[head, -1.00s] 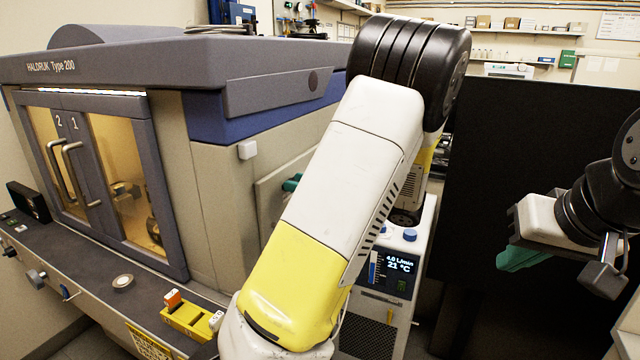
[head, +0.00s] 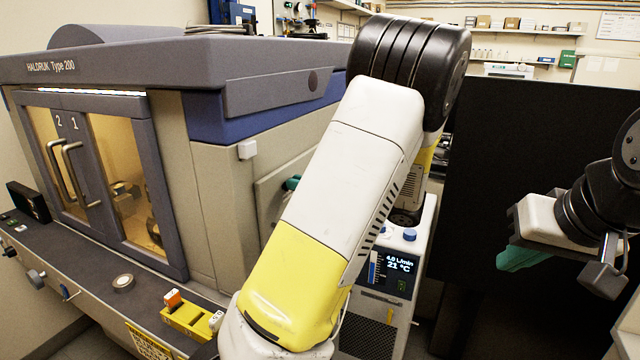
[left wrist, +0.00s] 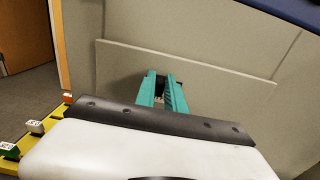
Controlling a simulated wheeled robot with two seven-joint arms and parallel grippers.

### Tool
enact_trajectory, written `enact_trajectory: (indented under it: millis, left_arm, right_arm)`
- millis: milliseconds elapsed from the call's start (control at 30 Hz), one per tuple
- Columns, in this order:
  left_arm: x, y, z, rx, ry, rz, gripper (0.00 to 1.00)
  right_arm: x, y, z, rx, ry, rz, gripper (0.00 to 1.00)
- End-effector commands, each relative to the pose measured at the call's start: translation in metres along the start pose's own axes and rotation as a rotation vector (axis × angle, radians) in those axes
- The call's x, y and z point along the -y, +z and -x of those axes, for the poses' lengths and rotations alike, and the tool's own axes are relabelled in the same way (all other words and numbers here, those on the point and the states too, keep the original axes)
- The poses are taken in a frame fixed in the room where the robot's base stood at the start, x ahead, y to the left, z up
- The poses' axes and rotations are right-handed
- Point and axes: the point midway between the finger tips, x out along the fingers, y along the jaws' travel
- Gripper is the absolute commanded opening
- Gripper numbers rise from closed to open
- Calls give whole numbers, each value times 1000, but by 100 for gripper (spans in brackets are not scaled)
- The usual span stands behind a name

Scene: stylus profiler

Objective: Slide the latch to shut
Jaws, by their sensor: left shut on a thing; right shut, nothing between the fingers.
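My left gripper (head: 291,184) shows as a small teal patch behind my arm, at the raised side panel (head: 265,190) of the large grey machine. In the left wrist view my left gripper (left wrist: 161,78) has its two teal fingers against the panel (left wrist: 215,70), shut on a small dark piece (left wrist: 159,84) that looks like the latch. Most of the latch is hidden by the fingers, and its position along its travel cannot be told. My right gripper (head: 522,260) is shut and empty, in front of a dark partition at the right.
The machine's glass doors (head: 75,170) face left. A white chiller with a display (head: 390,275) stands beside the machine, behind my left arm. A black partition (head: 530,140) stands at the right.

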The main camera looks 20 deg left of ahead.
Motion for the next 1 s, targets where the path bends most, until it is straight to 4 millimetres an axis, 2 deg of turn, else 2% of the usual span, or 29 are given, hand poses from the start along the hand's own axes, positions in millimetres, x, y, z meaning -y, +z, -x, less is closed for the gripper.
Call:
enact_trajectory:
  millis: [600, 767, 967, 1000]
  left_arm:
    - [0, 0, 0, 0, 1, 0, 0]
    - [-10, 0, 0, 0, 1, -2, 0]
    - [-11, 0, -1, 1, 4, -1, 0]
    - [-11, 0, -1, 1, 5, -1, 16]
  right_arm:
    - [0, 0, 0, 0, 0, 0, 0]
    - [0, 0, 0, 0, 0, 0, 0]
    - [0, 0, 0, 0, 0, 0, 0]
    - [0, 0, 0, 0, 0, 0, 0]
